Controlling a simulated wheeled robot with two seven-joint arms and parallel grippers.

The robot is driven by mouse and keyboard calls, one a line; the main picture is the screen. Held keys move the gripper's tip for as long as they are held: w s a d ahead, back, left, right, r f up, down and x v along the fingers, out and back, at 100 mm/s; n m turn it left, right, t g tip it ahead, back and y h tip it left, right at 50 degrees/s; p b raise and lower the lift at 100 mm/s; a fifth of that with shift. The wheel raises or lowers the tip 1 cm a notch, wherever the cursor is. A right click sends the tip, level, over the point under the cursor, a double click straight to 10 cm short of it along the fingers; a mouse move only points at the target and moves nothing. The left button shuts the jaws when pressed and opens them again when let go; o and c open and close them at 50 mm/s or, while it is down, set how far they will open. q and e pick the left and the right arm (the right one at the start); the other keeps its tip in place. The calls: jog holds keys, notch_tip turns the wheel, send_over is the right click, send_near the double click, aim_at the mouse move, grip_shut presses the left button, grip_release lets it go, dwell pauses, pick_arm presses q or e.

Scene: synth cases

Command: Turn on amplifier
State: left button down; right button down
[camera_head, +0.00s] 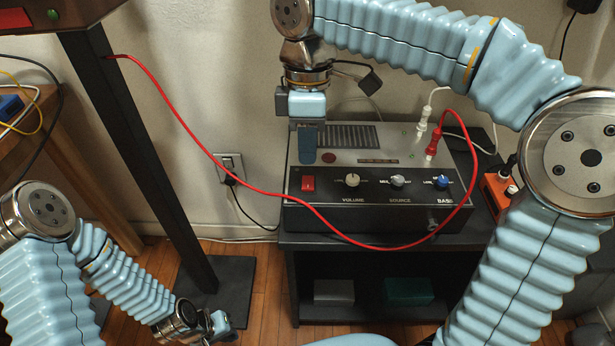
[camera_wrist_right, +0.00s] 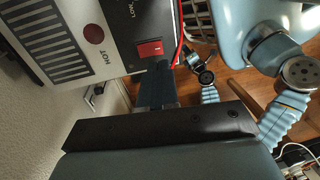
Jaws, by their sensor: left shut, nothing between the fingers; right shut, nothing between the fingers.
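The amplifier (camera_head: 345,215) has a grey top and a black front panel, and sits on a black stand. Its red rocker switch (camera_head: 308,183) is at the panel's left end; whether it is on or off I cannot tell. The switch also shows in the right wrist view (camera_wrist_right: 150,48). Knobs for volume (camera_head: 352,180), source (camera_head: 398,181) and bass (camera_head: 442,182) lie to its right. My right gripper (camera_head: 306,160) is shut and empty, pointing down just above and behind the switch; contact is not seen. My left gripper (camera_head: 222,324) is shut and empty, low at lower left.
A red cable (camera_head: 300,198) droops across the amplifier's front from a red plug (camera_head: 432,143) on top. A white plug (camera_head: 422,117) stands beside it. A wall outlet (camera_head: 230,165) holds a black plug. An orange power strip (camera_head: 497,190) lies at right. A dark post (camera_head: 150,160) stands left.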

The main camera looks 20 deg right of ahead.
aim_at(308, 188)
jog(key=f, duration=0.5)
jog(key=shift+s+a+f+b, duration=0.1)
jog(key=shift+s+f+b, duration=0.2)
jog(key=shift+b, duration=0.1)
jog(key=shift+s+f+t+b, duration=0.15)
jog(key=shift+f+t+b, duration=0.2)
jog(key=shift+b, duration=0.1)
jog(key=shift+r, duration=0.1)
jog(key=shift+w+r+p, duration=0.15)
jog(key=shift+w+p, duration=0.1)
jog(key=shift+p, duration=0.2)
jog(key=shift+w+d+p, duration=0.2)
jog(key=shift+w+p, duration=0.15)
jog(key=shift+w, duration=0.2)
